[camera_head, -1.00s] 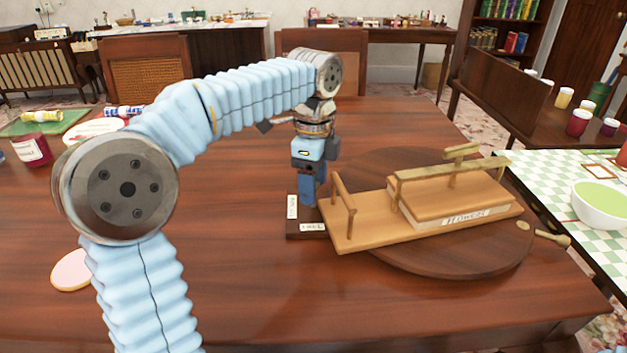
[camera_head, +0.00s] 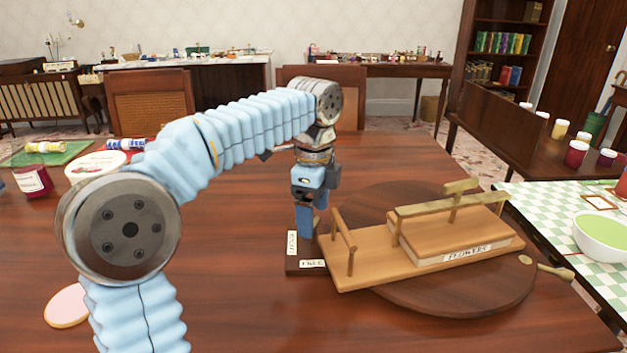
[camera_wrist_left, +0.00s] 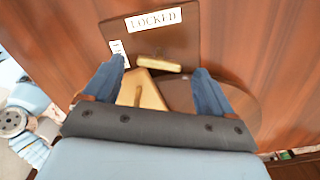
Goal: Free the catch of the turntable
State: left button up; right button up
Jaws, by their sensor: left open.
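The turntable (camera_head: 450,298) is a round dark disc on the wooden table. It bears a light wooden stand (camera_head: 370,270) with posts, a rail and a block labelled "FLOWERS" (camera_head: 467,252). At its left edge is a dark catch plate (camera_head: 305,271) with two white labels. In the left wrist view the plate (camera_wrist_left: 185,42) shows a "LOCKED" label and a smaller label, hard to read. A short wooden catch handle (camera_wrist_left: 160,64) lies between my left gripper's fingertips (camera_wrist_left: 159,70), with gaps on both sides. My left gripper (camera_head: 312,222) is open, pointing down over the plate.
A round pink disc (camera_head: 67,305) and a red jar (camera_head: 33,180) lie to the left. A wooden peg (camera_head: 555,272) sticks out at the turntable's right. A checkered table (camera_head: 550,215) with a green bowl (camera_head: 600,235) stands at right. The tabletop in front is clear.

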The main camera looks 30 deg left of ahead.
pick_arm(q)
notch_tip(320, 180, up, 12)
dwell(0.4)
